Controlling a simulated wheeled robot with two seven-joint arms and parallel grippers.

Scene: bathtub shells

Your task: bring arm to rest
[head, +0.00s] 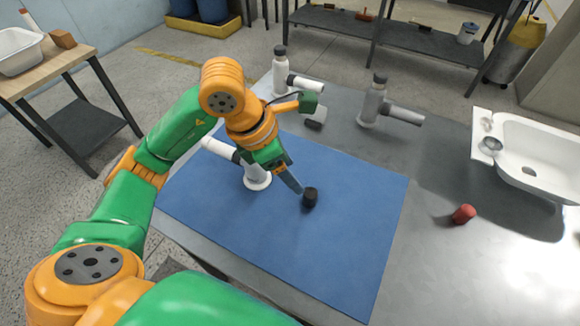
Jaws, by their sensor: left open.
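My left arm reaches in from the left over a blue mat (340,250) on a grey metal table. My left gripper (296,188) points down over the mat with its jaws open. One grey finger shows clearly; the other is hard to make out. A small black cylinder (310,198) stands on the mat just right of the fingertip; a small gap or light touch cannot be told apart. A white fitting with a side spout (257,178) stands on the mat behind the gripper, partly hidden by it. My right gripper is not in view.
A white fitting (281,75) and a grey fitting (372,105) with black tops stand at the back. A small grey-white piece (316,118) lies between them. A red cylinder (463,214) and a white tub shell (540,160) are at right. The mat's front is clear.

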